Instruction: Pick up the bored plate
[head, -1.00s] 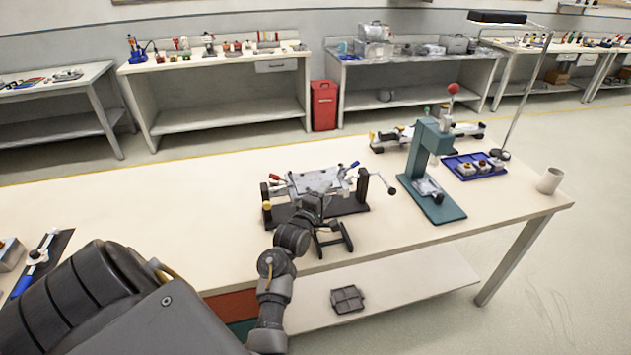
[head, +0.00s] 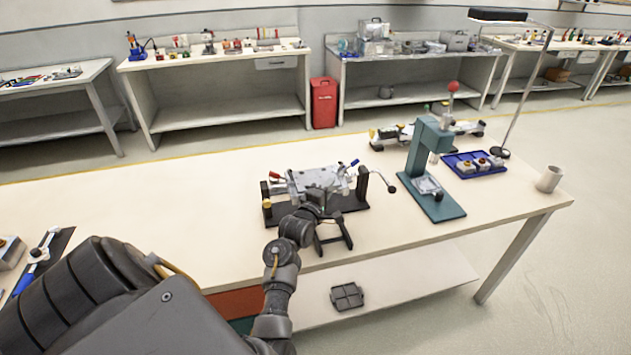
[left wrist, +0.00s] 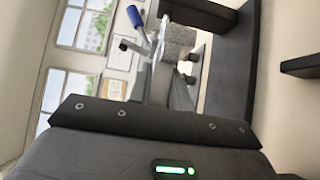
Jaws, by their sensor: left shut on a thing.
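The bored plate (head: 312,178) is a pale grey metal plate at the fixture with a black base (head: 347,203) and a crank at its right. My left gripper (head: 317,197) reaches over the table's front edge and is shut on the plate's near side. In the left wrist view the plate (left wrist: 159,55) shows nearly edge-on, beside a grey block and a blue-handled clamp (left wrist: 138,17). The gripper hides part of the plate, so I cannot tell whether it still touches its support. My right gripper is not in view.
A teal press (head: 423,165) stands to the right, with a blue tray (head: 460,174) of small parts behind it. The table's left-middle is clear.

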